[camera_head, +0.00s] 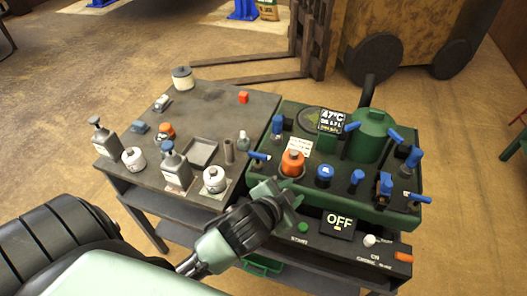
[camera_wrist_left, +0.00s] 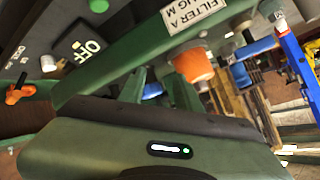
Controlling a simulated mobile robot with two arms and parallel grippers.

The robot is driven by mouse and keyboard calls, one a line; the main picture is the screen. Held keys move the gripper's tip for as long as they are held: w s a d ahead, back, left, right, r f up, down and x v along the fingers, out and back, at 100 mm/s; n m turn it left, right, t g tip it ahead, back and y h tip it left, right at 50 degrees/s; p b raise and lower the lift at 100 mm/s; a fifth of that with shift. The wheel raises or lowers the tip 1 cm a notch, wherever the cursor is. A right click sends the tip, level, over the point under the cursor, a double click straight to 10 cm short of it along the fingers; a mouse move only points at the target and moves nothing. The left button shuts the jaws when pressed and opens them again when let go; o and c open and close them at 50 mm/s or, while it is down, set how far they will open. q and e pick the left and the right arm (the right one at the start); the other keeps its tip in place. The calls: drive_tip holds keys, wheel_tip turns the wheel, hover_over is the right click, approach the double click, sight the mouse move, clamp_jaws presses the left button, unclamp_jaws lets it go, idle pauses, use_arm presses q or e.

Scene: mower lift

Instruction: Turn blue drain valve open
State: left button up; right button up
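The green machine (camera_head: 390,212) carries several blue valve handles; no label I can read marks one as the drain valve. One blue handle (camera_head: 259,156) sticks out at its left end, just above my left gripper (camera_head: 268,192). Others stand along the front and right side, such as a blue knob (camera_head: 324,174) and a blue lever (camera_head: 416,198). My left gripper is at the front left corner, below an orange cap (camera_head: 292,162). In the left wrist view its fingers (camera_wrist_left: 158,92) are apart, with a blue part (camera_wrist_left: 152,89) visible between or beyond them; contact cannot be told. My right gripper is out of view.
A dark workbench (camera_head: 215,105) on the left holds bottles, white jars, a tray and a small red block. The panel below has an OFF display (camera_head: 339,223), a green button and a red-orange switch. A pallet jack's forks (camera_head: 250,68) lie behind.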

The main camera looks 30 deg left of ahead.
use_arm(q)
drive_tip(key=w+d+r+m+t+h, duration=0.2)
drive_tip(key=w+d+r+m+t, duration=0.2)
drive_tip(key=r, duration=0.4)
drive_tip(key=w+d+r+m+t+h, duration=0.3)
drive_tip(key=w+d+r+m, duration=0.15)
drive_tip(key=r, duration=0.35)
drive_tip(key=s+d+r+m+g+h, duration=0.1)
drive_tip(key=d+r+m+g+h, duration=0.1)
drive_tip(key=d+r+m+h, duration=0.8)
drive_tip(key=s+d+f+m+g+h, duration=0.45)
drive_tip(key=m+g, duration=0.55)
drive_tip(key=m, duration=0.6)
drive_tip(key=m+g+y, duration=0.6)
drive_tip(key=m+y, duration=0.4)
drive_tip(key=y, duration=1)
hover_over(257, 154)
drive_tip(key=shift+h, duration=0.25)
wheel_tip(257, 154, down, 15)
drive_tip(key=shift+r, duration=0.2)
wheel_tip(257, 154, down, 8)
drive_tip(key=shift+r+p, duration=0.2)
drive_tip(key=shift+p, duration=0.7)
